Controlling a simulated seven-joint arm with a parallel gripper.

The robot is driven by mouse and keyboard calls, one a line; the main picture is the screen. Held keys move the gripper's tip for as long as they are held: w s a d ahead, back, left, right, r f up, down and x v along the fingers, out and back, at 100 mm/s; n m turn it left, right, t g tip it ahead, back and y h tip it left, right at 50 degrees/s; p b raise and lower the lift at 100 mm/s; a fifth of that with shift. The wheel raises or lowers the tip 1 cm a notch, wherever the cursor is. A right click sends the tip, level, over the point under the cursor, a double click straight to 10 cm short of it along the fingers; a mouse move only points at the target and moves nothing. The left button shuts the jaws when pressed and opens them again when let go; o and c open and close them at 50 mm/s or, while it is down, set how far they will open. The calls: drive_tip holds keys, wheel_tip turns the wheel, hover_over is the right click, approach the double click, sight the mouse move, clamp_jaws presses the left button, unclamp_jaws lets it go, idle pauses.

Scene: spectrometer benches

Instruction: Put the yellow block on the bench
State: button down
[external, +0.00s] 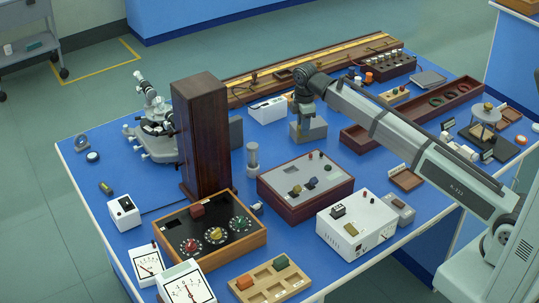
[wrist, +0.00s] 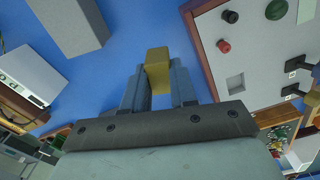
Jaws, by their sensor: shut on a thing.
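The yellow block (wrist: 157,68) is between the two fingers of my gripper (wrist: 158,88) in the wrist view, and the fingers are shut on it. Its far end sticks out past the fingertips. Blue bench top (wrist: 135,25) shows beyond it. In the external view my gripper (external: 308,132) is low over the middle of the blue bench (external: 285,143), behind the wood-framed instrument box. The block is hard to make out there. I cannot tell whether it touches the bench.
The instrument box (external: 305,185) with knobs is close by, at the right in the wrist view (wrist: 240,55). A grey block (wrist: 70,25) is at the upper left there. A white box (external: 268,109) and a tall dark wooden column (external: 202,135) stand left of my gripper. Bare blue bench lies between.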

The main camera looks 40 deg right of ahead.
drive_tip(key=w+a+f+n, duration=0.1)
drive_tip(key=f, duration=0.2)
drive_tip(key=f+n, duration=0.1)
drive_tip(key=f, duration=0.3)
drive_tip(key=w+a+f+n, duration=0.1)
drive_tip(key=f, duration=0.3)
drive_tip(key=shift+w+a, duration=0.3)
drive_tip(key=shift+f, duration=0.15)
drive_tip(key=c, duration=0.9)
unclamp_jaws()
wheel_tip(320, 180, up, 12)
